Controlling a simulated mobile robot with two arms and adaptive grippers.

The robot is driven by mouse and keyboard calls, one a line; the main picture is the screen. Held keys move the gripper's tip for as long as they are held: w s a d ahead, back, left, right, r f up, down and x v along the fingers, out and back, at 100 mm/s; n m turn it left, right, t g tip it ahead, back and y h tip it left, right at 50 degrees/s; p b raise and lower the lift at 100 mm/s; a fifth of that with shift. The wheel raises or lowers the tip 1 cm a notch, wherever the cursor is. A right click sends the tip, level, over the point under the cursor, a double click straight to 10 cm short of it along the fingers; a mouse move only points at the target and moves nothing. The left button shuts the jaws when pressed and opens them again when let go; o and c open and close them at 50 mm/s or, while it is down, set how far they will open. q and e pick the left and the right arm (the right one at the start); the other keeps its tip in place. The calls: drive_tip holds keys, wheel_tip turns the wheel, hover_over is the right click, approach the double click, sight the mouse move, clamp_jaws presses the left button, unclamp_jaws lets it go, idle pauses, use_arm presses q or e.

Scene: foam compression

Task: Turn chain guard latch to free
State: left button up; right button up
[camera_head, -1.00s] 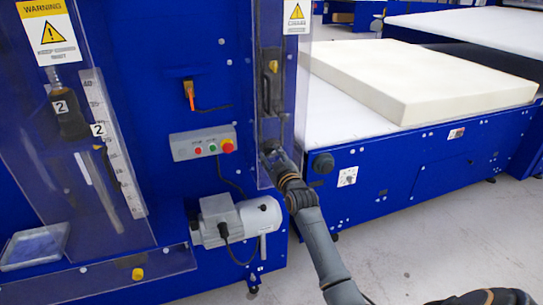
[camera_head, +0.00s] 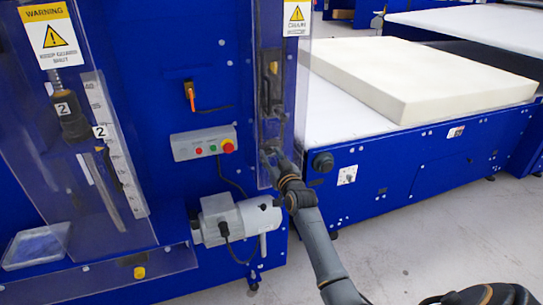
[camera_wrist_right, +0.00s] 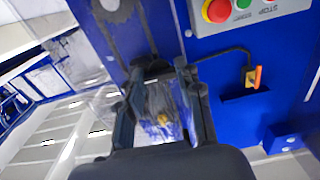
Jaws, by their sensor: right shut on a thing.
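The clear chain guard (camera_head: 265,178) stands upright at the right edge of the blue machine, with dark chain parts behind it. My right gripper (camera_head: 268,154) is at the guard's lower part. In the right wrist view, the right gripper (camera_wrist_right: 165,68) is shut on a small dark piece, the chain guard latch (camera_wrist_right: 151,66), between its fingertips. The fingers hide much of the latch, and I cannot tell its exact angle. The wrist picture appears upside down. My left gripper is not in view.
A control box (camera_head: 203,143) with buttons and a red stop is left of the guard. A grey motor (camera_head: 238,218) sits below it. A cream foam block (camera_head: 420,80) lies on the white bed to the right. The floor at front right is open.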

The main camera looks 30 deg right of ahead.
idle(0.3)
drive_tip(key=o, duration=1.1)
drive_tip(key=shift+o, duration=0.2)
drive_tip(key=v, duration=1.2)
drive_tip(key=shift+f, duration=0.1)
